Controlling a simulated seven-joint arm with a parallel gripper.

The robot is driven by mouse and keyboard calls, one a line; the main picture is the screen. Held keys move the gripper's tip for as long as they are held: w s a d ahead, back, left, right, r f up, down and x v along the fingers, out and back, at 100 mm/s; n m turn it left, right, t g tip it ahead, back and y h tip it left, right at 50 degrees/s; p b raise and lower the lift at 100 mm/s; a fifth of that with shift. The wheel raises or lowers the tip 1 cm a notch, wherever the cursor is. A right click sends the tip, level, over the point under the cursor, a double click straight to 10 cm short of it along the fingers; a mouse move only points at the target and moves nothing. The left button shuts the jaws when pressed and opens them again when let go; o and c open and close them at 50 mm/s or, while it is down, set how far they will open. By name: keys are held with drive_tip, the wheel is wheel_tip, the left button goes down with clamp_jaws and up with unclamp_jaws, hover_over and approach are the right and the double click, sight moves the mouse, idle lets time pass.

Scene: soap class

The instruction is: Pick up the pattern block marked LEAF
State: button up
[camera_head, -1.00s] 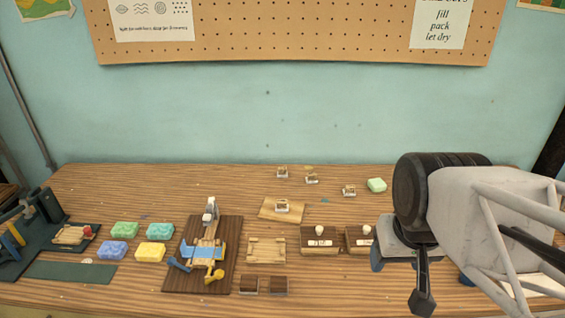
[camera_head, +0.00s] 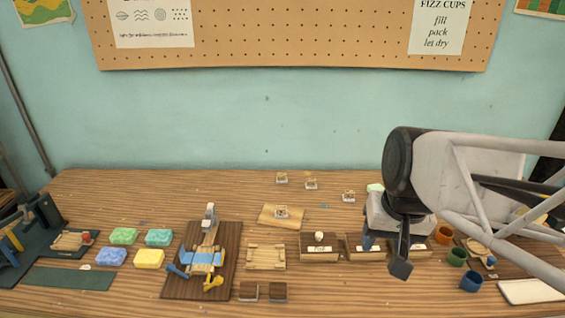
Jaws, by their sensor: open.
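Several small pattern blocks with pale bases and tan tops stand on the table. One block (camera_head: 281,178) is at the back, another (camera_head: 311,184) is just right of it, and a third (camera_head: 348,196) is nearer my arm. One more block (camera_head: 281,212) sits on a light wooden board (camera_head: 269,220). Their marks are too small to read, so I cannot tell which is LEAF. My gripper (camera_head: 385,254) is open, pointing down, right of and in front of these blocks. It is apart from them and holds nothing that I can see.
Labelled wooden boxes (camera_head: 319,251) stand below my gripper. Cups (camera_head: 471,281) and a white tray (camera_head: 531,291) are at right. The back left of the table is clear.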

drive_tip(key=w+a+m+g+y, duration=0.2)
drive_tip(key=w+a+m+y, duration=0.15)
drive_tip(key=w, duration=1.35)
drive_tip(key=m+g+y, duration=0.1)
drive_tip(key=m+y, duration=0.5)
drive_tip(key=m, duration=0.2)
hover_over(281, 174)
drive_tip(key=s+d, duration=0.8)
drive_tip(key=s, duration=0.4)
wheel_tip(281, 174, down, 13)
drive_tip(key=w+f+m+y, duration=0.1)
drive_tip(key=w+f, duration=0.3)
drive_tip(key=w+a+f+m+y, duration=0.1)
drive_tip(key=w+f, duration=0.3)
drive_tip(key=w+a+f+m+y, duration=0.1)
drive_tip(key=w+f+m, duration=0.1)
drive_tip(key=w+f, duration=0.2)
drive_tip(key=shift+a+f, duration=0.1)
drive_tip(key=shift+f, duration=0.35)
drive_tip(key=shift+w+f, duration=0.25)
drive_tip(key=shift+f, duration=0.1)
drive_tip(key=shift+a, duration=0.15)
drive_tip(key=shift+x, duration=1.15)
drive_tip(key=shift+a+f, duration=0.1)
drive_tip(key=shift+a, duration=0.05)
